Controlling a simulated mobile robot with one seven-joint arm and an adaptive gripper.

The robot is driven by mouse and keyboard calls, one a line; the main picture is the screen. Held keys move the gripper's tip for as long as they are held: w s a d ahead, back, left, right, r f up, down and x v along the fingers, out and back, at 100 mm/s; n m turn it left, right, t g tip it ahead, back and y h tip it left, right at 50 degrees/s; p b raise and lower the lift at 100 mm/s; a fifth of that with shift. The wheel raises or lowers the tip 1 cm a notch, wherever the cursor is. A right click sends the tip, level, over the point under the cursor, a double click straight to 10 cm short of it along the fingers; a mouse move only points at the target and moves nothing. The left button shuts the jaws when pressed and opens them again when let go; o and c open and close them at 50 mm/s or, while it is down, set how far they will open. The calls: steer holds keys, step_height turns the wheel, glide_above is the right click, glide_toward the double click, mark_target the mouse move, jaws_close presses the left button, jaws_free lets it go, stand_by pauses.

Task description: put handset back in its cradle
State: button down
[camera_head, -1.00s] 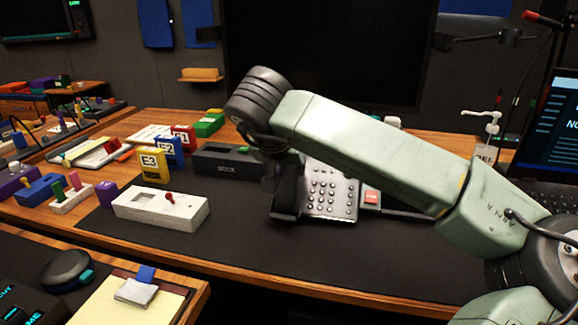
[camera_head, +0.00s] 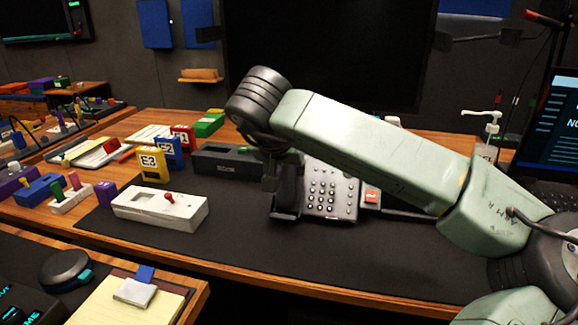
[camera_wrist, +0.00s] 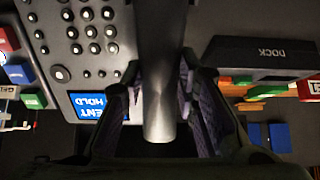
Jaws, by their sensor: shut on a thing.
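The desk phone (camera_head: 331,193) is light grey with a keypad and stands on the dark mat. Its dark cradle (camera_head: 285,215) is along the phone's left side. The dark handset (camera_head: 289,185) is over the cradle, upper part hidden by my arm. In the wrist view the handset (camera_wrist: 160,60) is a long dark bar between my fingers, beside the phone's keypad (camera_wrist: 85,35) and blue screen (camera_wrist: 95,106). My gripper (camera_wrist: 161,112) is shut on the handset; it also shows in the head view (camera_head: 276,172). I cannot tell whether the handset touches the cradle.
A black dock box (camera_head: 228,160) stands left of the phone. A white box with a red knob (camera_head: 160,208) is nearer on the left. Yellow, blue and red labelled blocks (camera_head: 153,164) stand behind it. A red-topped button box (camera_head: 371,196) is right of the phone. The front mat is clear.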

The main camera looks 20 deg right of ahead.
steer(key=shift+w+d+f, duration=0.1)
steer(key=shift+w+f, duration=0.05)
steer(key=shift+f, duration=0.05)
stand_by(0.3)
steer(key=c, duration=1.2)
jaws_free()
steer(key=v, duration=0.7)
steer(key=shift+r, duration=0.2)
steer(key=shift+s+f, duration=0.1)
steer(key=shift+s, duration=0.15)
